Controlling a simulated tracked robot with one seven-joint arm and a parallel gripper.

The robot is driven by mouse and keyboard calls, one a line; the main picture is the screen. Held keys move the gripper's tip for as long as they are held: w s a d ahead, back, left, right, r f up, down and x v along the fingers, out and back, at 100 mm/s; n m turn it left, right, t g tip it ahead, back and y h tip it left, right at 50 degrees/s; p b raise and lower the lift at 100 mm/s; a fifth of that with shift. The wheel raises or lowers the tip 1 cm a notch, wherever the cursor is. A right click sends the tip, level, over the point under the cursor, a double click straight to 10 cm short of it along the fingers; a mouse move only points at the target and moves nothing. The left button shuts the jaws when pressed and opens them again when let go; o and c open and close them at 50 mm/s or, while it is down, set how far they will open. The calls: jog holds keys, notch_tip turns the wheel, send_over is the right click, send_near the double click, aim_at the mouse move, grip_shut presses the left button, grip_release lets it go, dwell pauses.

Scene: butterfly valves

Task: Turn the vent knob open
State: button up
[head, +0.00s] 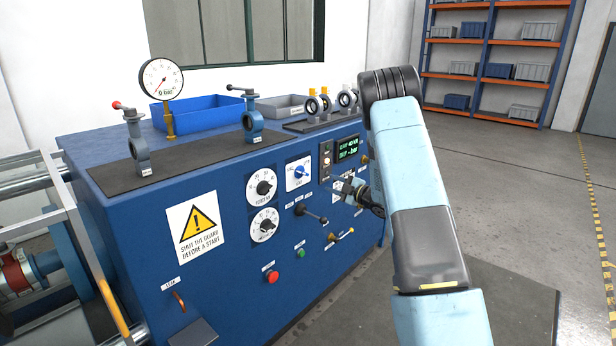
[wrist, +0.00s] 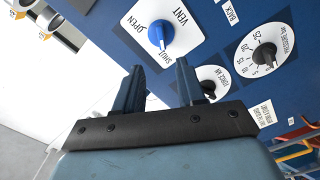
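The vent knob (head: 299,171) is blue and sits on a white plate on the front of the blue cabinet. In the wrist view the vent knob (wrist: 157,35) is just beyond my fingertips, and its narrow end appears to point toward the word SHUT. OPEN is printed on the plate's left in that view. My gripper (wrist: 160,68) is open with nothing between its two fingers, apart from the knob.
Two white dials with black knobs, the upper (head: 264,188) and lower (head: 264,225), lie left of the vent plate. A display (head: 348,147) is at right.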

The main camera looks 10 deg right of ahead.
aim_at(306, 175)
jog(key=x, duration=1.3)
jog(key=shift+w+a+f, duration=0.15)
jog(key=shift+w+a, duration=0.15)
grip_shut()
jog(key=shift+d, duration=0.15)
